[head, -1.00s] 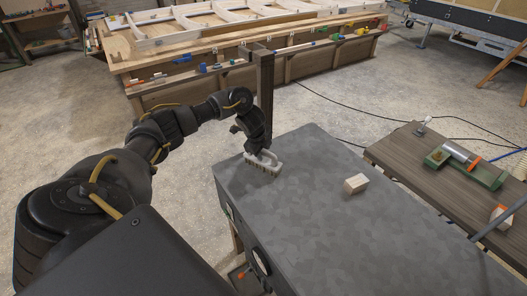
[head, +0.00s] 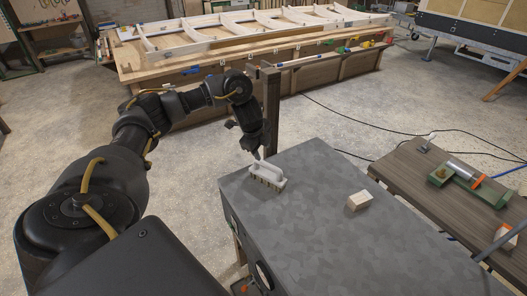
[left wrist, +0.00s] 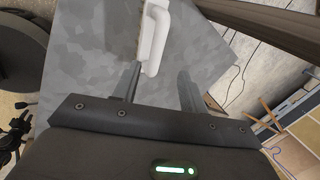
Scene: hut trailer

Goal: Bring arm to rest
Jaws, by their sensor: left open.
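My left gripper (head: 258,153) is open and empty, just above and behind a white brush with a handle (head: 267,176). The brush rests on the grey speckled top of a metal box-like bench (head: 310,210), near its far left corner. In the left wrist view, the two fingers (left wrist: 160,88) are spread apart, with the brush handle (left wrist: 152,38) beyond their tips. From this angle I cannot tell how wide the gap between fingers and handle is. My right gripper is not in view.
A small wooden block (head: 358,201) lies on the grey top. A brown wooden table (head: 425,185) at the right holds a green tool (head: 468,182). A wooden post (head: 271,110) stands right behind the gripper. A long workbench (head: 330,78) crosses the back. Cables lie on the floor.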

